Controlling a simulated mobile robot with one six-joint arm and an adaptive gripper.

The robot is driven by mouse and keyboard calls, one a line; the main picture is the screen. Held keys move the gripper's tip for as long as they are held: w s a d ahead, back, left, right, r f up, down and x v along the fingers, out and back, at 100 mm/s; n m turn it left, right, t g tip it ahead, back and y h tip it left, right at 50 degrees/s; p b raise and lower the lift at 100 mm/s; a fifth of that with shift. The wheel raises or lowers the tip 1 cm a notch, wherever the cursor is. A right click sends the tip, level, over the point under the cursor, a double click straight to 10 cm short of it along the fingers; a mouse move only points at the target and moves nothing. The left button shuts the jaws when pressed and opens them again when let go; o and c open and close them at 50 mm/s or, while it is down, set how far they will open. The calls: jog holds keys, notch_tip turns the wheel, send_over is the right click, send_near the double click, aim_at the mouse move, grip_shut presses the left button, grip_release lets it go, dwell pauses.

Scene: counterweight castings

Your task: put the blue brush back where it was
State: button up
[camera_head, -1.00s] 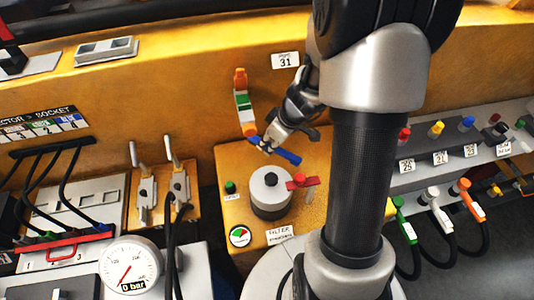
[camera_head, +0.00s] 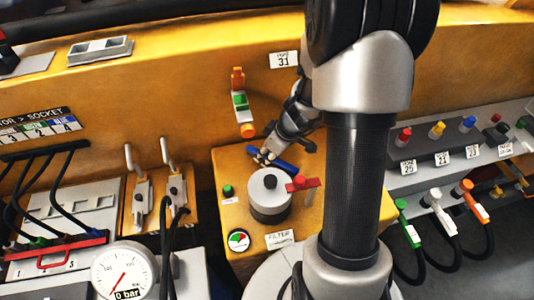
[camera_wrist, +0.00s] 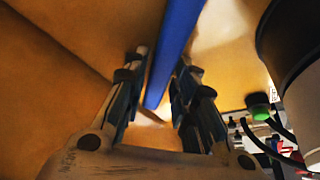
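The blue brush (camera_head: 286,164) shows as a long blue bar over the yellow platform, tilted down to the right. Whether it touches the platform is hard to tell. My gripper (camera_head: 266,157) is around its left part, behind the grey cylinder. In the wrist view, the blue bar (camera_wrist: 178,40) runs down between the two fingers of my gripper (camera_wrist: 158,75), which appear shut on it. The fingers hide part of the brush in the head view.
A wall piece with orange, green and white parts (camera_head: 240,103) is above the brush. A grey cylinder (camera_head: 269,190) and a red-handled valve (camera_head: 302,184) stand close in front. Two levers (camera_head: 155,185) are to the left. Coloured knobs and connectors (camera_head: 437,130) are to the right.

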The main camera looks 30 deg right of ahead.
aim_at(281, 162)
jog(key=shift+o, duration=1)
jog(key=shift+r, duration=0.1)
jog(key=shift+r+p, duration=0.35)
jog(key=shift+p, duration=0.1)
jog(key=p+v, duration=0.3)
jog(key=v, duration=0.8)
jog(key=shift+s, duration=0.2)
jog(key=shift+d+r, duration=0.1)
jog(key=shift+r, duration=0.05)
